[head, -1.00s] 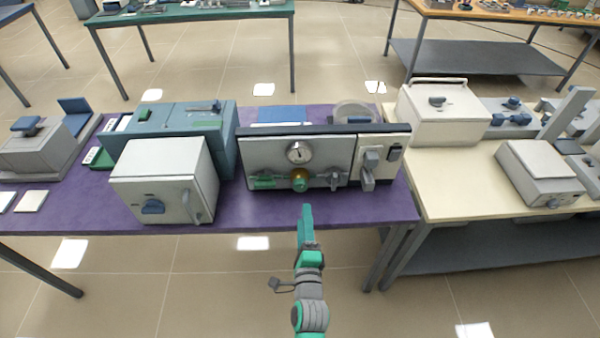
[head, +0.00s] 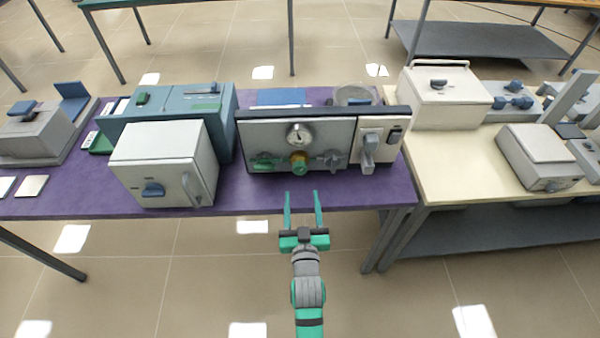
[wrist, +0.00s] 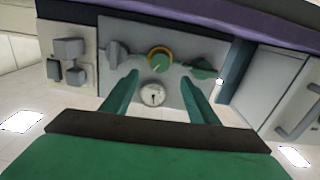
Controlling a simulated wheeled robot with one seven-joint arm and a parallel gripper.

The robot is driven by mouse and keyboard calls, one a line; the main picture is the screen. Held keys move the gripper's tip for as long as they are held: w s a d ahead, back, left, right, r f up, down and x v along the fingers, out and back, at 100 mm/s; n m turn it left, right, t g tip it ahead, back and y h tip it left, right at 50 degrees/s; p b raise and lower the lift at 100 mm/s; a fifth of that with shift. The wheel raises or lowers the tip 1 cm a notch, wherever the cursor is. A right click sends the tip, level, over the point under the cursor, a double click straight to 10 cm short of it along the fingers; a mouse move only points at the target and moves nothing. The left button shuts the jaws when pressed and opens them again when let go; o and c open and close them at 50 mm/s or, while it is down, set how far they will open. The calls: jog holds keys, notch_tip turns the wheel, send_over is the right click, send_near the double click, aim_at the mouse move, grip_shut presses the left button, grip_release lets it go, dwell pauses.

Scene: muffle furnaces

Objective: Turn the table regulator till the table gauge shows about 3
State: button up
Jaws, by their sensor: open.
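The table regulator, a round yellow knob with a green centre (head: 299,160), sits on the front of a grey panel (head: 260,130) on the purple table. The round white table gauge (head: 299,134) is just above it; its needle is too small to read surely. In the wrist view the picture is upside down, with the regulator (wrist: 159,58) above the gauge (wrist: 152,95). My gripper (head: 302,193) is open and empty in front of the table edge, fingers pointing at the panel. In the wrist view the regulator lies between and beyond the fingertips (wrist: 159,77), not touched.
A green handle (head: 263,162) and a grey handle (head: 332,159) flank the regulator closely. A grey lever switch (head: 369,150) is at the panel's right. A white furnace (head: 160,165) stands to the left. The purple table top (head: 250,199) before the panel is clear.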

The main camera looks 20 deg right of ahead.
aim_at(300, 170)
jog(key=x, duration=1)
jog(key=shift+w, duration=0.15)
